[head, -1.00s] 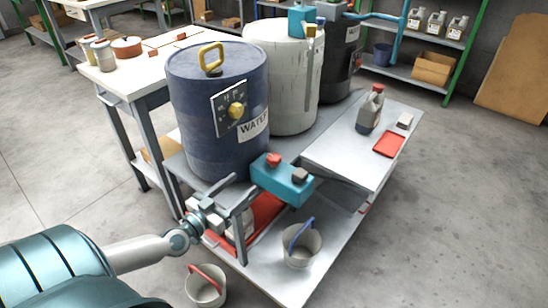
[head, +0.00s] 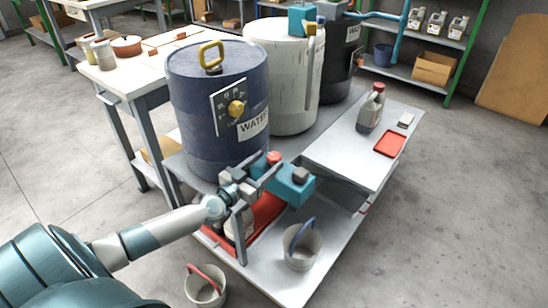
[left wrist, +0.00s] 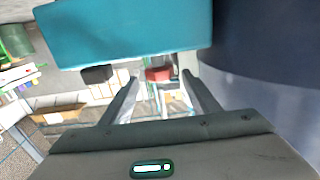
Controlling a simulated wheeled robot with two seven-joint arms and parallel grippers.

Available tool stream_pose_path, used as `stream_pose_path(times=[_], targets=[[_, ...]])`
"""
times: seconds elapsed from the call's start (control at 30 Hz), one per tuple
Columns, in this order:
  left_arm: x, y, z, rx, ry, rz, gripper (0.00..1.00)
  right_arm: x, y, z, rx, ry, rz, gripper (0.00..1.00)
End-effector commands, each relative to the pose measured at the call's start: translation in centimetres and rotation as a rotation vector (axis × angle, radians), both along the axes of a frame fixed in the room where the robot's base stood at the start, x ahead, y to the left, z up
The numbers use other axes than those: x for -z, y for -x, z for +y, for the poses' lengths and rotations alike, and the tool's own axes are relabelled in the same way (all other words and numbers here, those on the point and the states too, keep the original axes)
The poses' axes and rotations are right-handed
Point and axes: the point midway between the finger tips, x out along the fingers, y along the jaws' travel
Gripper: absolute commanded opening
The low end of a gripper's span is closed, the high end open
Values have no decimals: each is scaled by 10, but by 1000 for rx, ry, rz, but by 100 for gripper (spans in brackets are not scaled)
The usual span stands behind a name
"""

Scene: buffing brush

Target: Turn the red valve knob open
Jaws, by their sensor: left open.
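The red valve knob (head: 274,157) sits on top of a teal valve block (head: 293,190) in front of the blue water barrel (head: 215,130). A dark knob (head: 300,174) sits beside it on the same block. My left gripper (head: 268,168) is open at the red knob and partly covers the block. In the left wrist view, the red knob (left wrist: 158,74) shows between the tips of the two spread fingers (left wrist: 160,80), with the teal block (left wrist: 130,30) above. I cannot tell whether a finger touches the knob. My right gripper is not in view.
A white barrel (head: 285,85) and a dark barrel stand behind. A grey side table (head: 345,155) holds a jug (head: 371,108) and a red tray (head: 390,144). A pail (head: 302,248) stands on the lower shelf, another (head: 205,287) at the front left.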

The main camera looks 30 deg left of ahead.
Motion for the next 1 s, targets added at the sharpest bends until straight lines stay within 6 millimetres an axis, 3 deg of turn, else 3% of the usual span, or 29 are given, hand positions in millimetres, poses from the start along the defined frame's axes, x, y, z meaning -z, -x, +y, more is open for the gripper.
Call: stream_pose_path(times=[0.3, 0.77, 0.93, 1.0], targets=[[0, -36, -3, 0, 1, -1, 55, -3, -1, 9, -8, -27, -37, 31], [0, -43, -4, 1, 1, 1, 55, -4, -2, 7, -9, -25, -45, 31], [0, -42, -4, 1, 1, 1, 15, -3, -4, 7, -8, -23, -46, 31], [0, -42, -4, 1, 1, 0, 14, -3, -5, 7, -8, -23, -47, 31]])
